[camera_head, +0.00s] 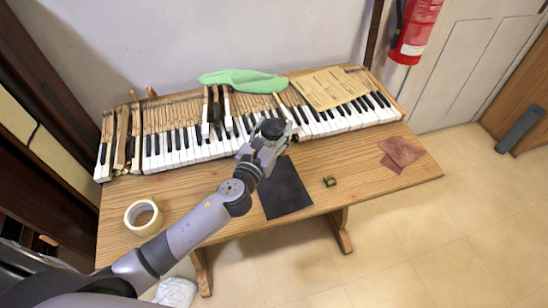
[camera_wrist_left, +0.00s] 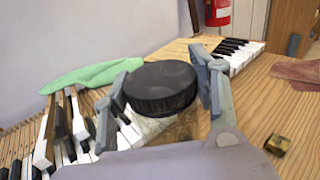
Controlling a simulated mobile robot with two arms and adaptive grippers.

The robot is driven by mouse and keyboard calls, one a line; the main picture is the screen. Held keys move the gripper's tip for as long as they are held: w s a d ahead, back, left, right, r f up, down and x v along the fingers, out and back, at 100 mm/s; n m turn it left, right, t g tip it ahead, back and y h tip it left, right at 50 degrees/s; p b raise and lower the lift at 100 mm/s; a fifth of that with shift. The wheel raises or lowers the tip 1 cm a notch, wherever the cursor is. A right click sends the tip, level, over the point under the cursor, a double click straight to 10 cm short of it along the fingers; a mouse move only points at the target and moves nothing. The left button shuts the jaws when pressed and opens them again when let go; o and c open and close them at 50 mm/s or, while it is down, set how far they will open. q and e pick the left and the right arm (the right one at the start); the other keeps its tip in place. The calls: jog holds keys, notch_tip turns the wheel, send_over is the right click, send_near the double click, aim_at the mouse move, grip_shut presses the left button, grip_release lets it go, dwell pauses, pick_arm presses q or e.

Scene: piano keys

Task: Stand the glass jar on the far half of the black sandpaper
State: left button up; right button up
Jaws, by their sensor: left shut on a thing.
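The glass jar shows mostly as its round black lid (camera_head: 273,128); the lid is large in the left wrist view (camera_wrist_left: 160,88). A little of the clear body (camera_wrist_left: 150,126) shows under it. My left gripper (camera_head: 268,142) is shut on the jar, with one finger on each side in the wrist view (camera_wrist_left: 160,95). The jar looks upright. The black sandpaper (camera_head: 285,190) lies flat on the table, with part of its far left side behind my gripper. The jar appears at its far edge, against the keys; its height cannot be told. My right gripper is out of view.
The piano keyboard (camera_head: 350,112) lies along the back of the wooden table (camera_head: 365,190), with a green cloth (camera_head: 243,80) and a paper sheet (camera_head: 328,88) on it. A small brass block (camera_head: 330,181) and reddish sandpaper (camera_head: 402,152) lie right. A tape roll (camera_head: 131,222) lies left.

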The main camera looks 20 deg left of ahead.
pick_arm(q)
notch_tip(320, 180, down, 5)
jog(key=shift+f+b, duration=0.1)
jog(key=shift+b, duration=0.9)
jog(key=shift+f+b, duration=1.15)
jog(key=shift+f, duration=0.9)
jog(key=shift+f, duration=0.2)
jog(key=o, duration=1.5)
